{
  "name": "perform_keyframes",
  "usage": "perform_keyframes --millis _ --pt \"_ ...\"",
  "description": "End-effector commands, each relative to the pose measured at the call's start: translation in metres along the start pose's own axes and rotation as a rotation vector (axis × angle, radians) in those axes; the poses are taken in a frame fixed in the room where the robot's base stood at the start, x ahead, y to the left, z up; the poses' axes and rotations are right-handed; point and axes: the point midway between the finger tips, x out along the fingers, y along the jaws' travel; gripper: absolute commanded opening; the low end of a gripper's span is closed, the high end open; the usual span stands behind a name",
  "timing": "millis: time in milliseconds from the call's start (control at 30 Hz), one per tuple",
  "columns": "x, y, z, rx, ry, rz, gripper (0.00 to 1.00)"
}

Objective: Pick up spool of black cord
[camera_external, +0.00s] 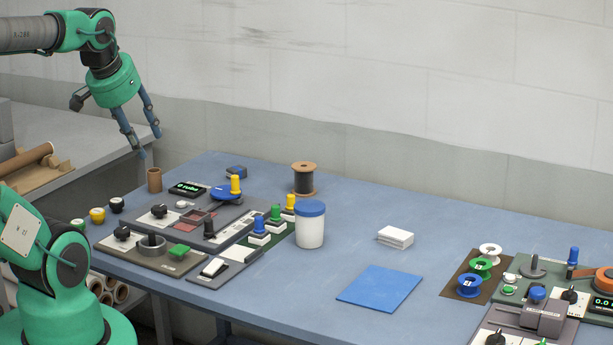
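The spool of black cord (303,183) stands upright near the back edge of the blue table, with tan flanges and dark cord between them. A white jar with a blue lid (310,224) stands in front of it. My gripper (149,147) is at the upper left, pointing down, above and beyond the table's left end. Its fingers are spread apart and nothing shows between them. It is well to the left of the spool and apart from it.
A brown cardboard tube (154,180) stands below my gripper. Control panels with coloured knobs (170,220) fill the table's left part. White blocks (395,237), a blue sheet (380,288) and small coloured spools (481,267) lie to the right. Bare table lies right of the spool.

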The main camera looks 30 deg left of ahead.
Motion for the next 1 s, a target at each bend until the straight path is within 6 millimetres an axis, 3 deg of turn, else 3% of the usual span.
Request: perform_keyframes --millis 67,200,633,767,1000 --pt "0.0 0.0 0.0 0.0 0.0 0.0 0.4" --pt "0.0 0.0 0.0 0.0 0.0 0.0 0.62" --pt "-0.002 0.0 -0.006 -0.002 -0.003 0.0 0.62" --pt "-0.004 0.0 -0.018 -0.007 -0.013 0.0 0.62" --pt "-0.01 0.001 -0.065 -0.022 -0.044 0.001 0.62"
